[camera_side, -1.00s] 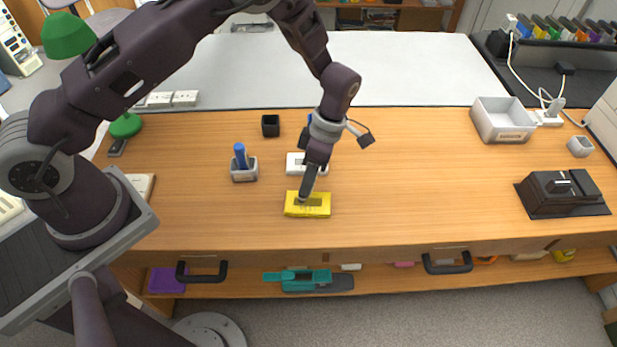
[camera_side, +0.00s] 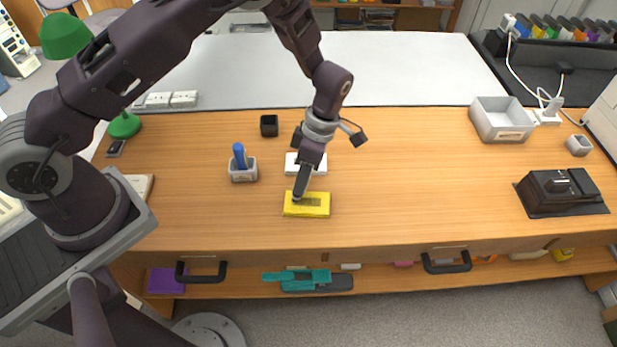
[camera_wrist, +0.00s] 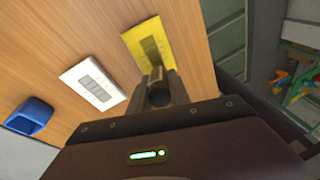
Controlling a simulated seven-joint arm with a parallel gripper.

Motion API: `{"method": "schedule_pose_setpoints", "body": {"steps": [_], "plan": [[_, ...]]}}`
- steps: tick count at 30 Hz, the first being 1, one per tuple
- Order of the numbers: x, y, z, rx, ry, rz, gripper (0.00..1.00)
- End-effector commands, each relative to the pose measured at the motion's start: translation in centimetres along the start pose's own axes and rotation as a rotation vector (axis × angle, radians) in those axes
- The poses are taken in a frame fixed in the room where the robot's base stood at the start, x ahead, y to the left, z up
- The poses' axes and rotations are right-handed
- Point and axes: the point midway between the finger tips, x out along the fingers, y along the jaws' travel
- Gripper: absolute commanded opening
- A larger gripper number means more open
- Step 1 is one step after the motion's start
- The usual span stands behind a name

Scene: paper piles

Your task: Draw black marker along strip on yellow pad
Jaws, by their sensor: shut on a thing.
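The yellow pad (camera_side: 318,211) lies on the desk near its front edge, with a darker strip (camera_side: 309,202) on its top. It also shows in the wrist view (camera_wrist: 147,43). My gripper (camera_side: 299,190) is over the pad's left part, pointing down. It is shut on the marker (camera_side: 297,199), of which only a small dark end shows below the fingers. The marker's end is at the pad's left side, by the strip's left end; I cannot tell whether it touches. In the wrist view the fingers (camera_wrist: 158,80) hide the marker's tip.
A white pad (camera_side: 318,168) lies just behind the yellow one. A grey holder (camera_side: 243,174) with a blue item stands to the left, and a small black cup (camera_side: 269,126) behind. A black device (camera_side: 562,193) and a grey bin (camera_side: 502,120) stand right. The desk between is clear.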

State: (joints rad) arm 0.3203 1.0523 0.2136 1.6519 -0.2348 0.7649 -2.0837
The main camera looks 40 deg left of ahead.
Motion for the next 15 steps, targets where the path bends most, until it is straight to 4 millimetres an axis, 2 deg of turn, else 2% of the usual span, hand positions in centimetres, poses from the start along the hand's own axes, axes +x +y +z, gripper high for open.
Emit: {"method": "schedule_pose_setpoints", "body": {"steps": [9, 15], "plan": [[-0.4, 0.3, 1.9, 0.002, 0.0, 0.001, 0.0], [-0.4, 0.3, 2.0, -0.001, 0.0, 0.0, 0.0]]}}
